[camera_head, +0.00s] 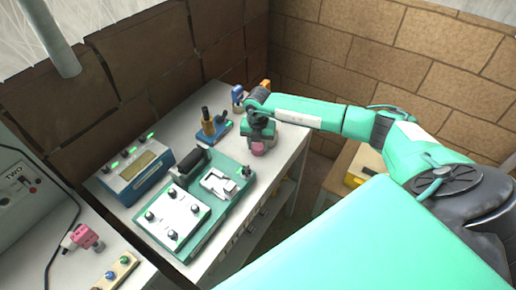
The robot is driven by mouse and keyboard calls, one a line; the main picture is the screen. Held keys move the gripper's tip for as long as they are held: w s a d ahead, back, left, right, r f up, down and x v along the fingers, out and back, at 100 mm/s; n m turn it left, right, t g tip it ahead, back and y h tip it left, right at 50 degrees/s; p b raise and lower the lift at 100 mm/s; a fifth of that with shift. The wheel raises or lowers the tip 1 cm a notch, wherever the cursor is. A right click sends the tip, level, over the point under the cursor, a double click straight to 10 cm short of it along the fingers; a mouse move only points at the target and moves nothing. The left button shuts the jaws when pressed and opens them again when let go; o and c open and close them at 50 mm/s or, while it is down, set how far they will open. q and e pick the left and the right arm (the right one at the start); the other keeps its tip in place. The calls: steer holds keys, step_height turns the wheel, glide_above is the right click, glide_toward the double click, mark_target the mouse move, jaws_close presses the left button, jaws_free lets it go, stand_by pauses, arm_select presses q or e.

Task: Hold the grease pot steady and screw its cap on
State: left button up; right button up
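My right gripper (260,132) points down over the far right part of the white bench. A small pink, rounded piece (258,149) shows right below its dark fingers. I cannot tell whether this piece is the grease pot or its cap, nor whether the fingers grip it or only stand around it. The gripper and wrist hide what is above and behind it. No other pot or cap can be made out for certain. My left gripper is not in view.
Nearer are a green fixture (207,213) with knobs and a blue meter box (138,172). A pink device (82,238) is on the left bench. Brick walls close the back.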

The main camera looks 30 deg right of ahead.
mark_target(258, 146)
steer(key=shift+c, duration=1.3)
steer(key=shift+r, duration=0.15)
step_height(258, 146, up, 20)
steer(key=b, duration=0.5)
steer(key=shift+f, duration=0.2)
